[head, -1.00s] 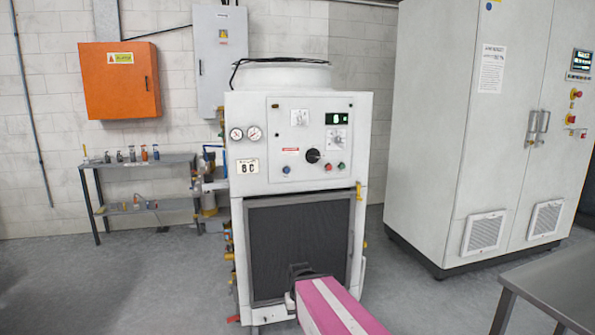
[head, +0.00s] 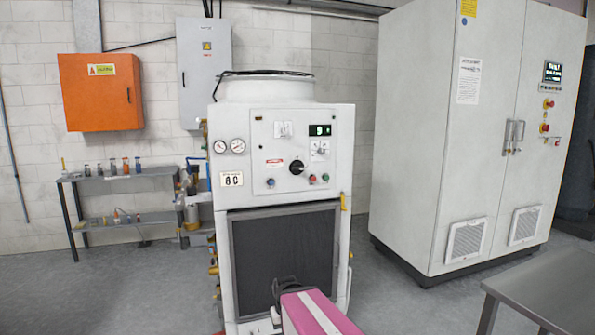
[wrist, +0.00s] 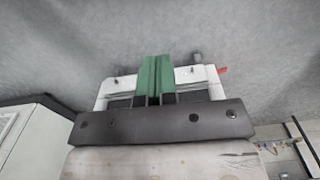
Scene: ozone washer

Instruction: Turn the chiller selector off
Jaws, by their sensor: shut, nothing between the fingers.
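The chiller (head: 335,190) is a white cabinet with a dark front grille (head: 285,250) in the middle of the head view. Its control panel carries a round black rotary selector (head: 297,167) with a light pointer mark; its exact setting is too small to read. My gripper (wrist: 155,78) has green fingers closed together with nothing between them in the wrist view. In the head view, my pink arm reaches in from the bottom, with its dark end low in front of the grille, well below the selector. The fingertips are not clear there.
The panel also has a green-lit display (head: 319,130), two grey switches and several small buttons. A tall white cabinet (head: 425,150) stands to the right, and a grey table (head: 545,295) is at front right. A shelf (head: 115,178) with small bottles stands left. Grey floor lies between.

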